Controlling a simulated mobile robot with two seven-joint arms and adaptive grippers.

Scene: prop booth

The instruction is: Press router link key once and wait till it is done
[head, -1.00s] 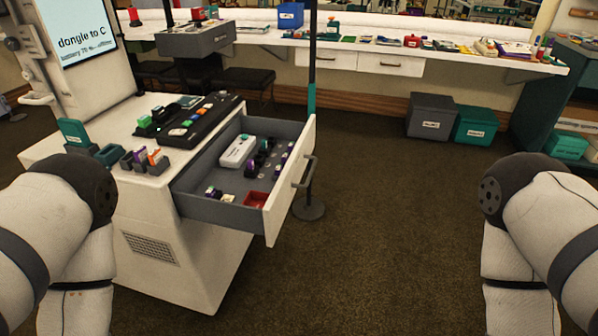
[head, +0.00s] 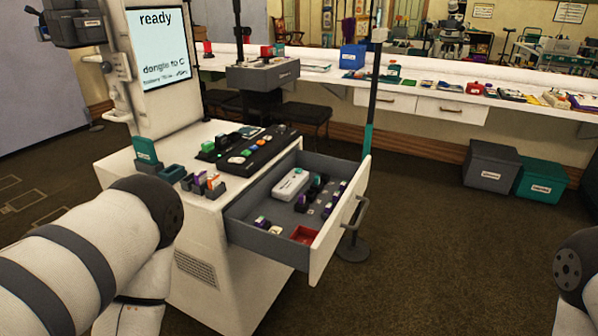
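A white box (head: 291,185), possibly the router, lies in the open drawer (head: 268,241) of the white cart. A small teal spot shows at its far end; I cannot tell whether this is the link key. A black panel (head: 253,155) with several coloured keys or blocks sits on the cart top; its labels are too small to read. The cart's screen (head: 156,45) reads "ready" and "dongle to C", with a smaller line beneath. My arms show at the lower left and right edges, but neither gripper is in view.
Small dark and purple pieces and a red tray (head: 304,235) share the drawer. Small holders (head: 203,186) stand on the cart's front corner. A dark pole (head: 371,110) rises behind the drawer. Grey (head: 490,166) and teal (head: 541,180) bins stand at right. The floor right of the drawer is clear.

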